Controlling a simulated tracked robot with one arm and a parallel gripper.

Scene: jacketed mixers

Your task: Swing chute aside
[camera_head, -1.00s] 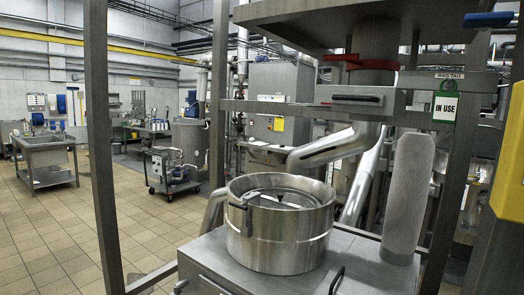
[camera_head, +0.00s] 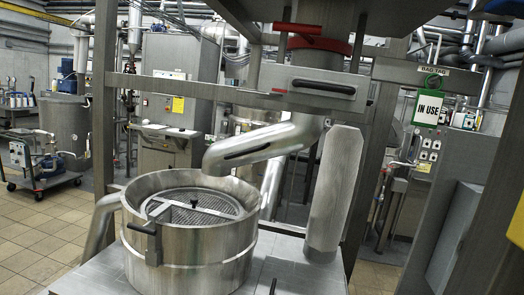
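The chute (camera_head: 262,143) is a bent steel pipe that comes down from under the hopper outlet and reaches left. Its lower mouth is over the right back rim of the round steel sieve drum (camera_head: 190,240). A dark slot-like handle shows along the chute's side. The drum holds a mesh screen (camera_head: 200,205) with a crossbar. A flat box with a black handle (camera_head: 323,87) sits above the chute, below a red collar (camera_head: 311,40). My gripper does not show in this view.
A tall steel plate (camera_head: 333,190) stands right of the chute on the steel deck (camera_head: 290,260). Frame posts rise left and right. An IN USE tag (camera_head: 429,107) hangs at the right. A wheeled pump cart (camera_head: 45,150) stands on the tiled floor at left.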

